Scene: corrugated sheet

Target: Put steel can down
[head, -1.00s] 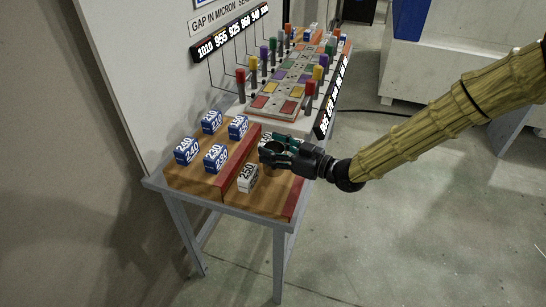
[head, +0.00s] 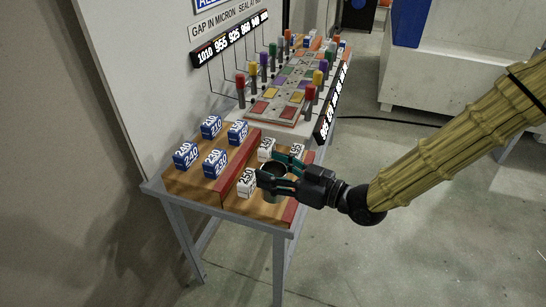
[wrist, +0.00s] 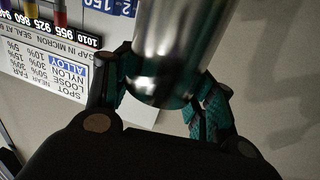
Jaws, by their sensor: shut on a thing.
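The steel can (wrist: 172,45) fills the middle of the wrist view, shiny and silver, between the two teal-padded fingers. In the head view the can (head: 271,195) shows as a dark, open-topped cylinder, partly hidden by my gripper (head: 275,176). My gripper is shut around the can at the right part of the wooden stand (head: 232,205). The can looks upright and its base is close to the wooden surface. I cannot tell whether it touches.
A white 250 block (head: 247,183) stands just left of the can. More white blocks (head: 266,148) are behind it. Several blue blocks (head: 214,163) stand on the raised left step. A panel with coloured pegs (head: 277,101) lies farther back.

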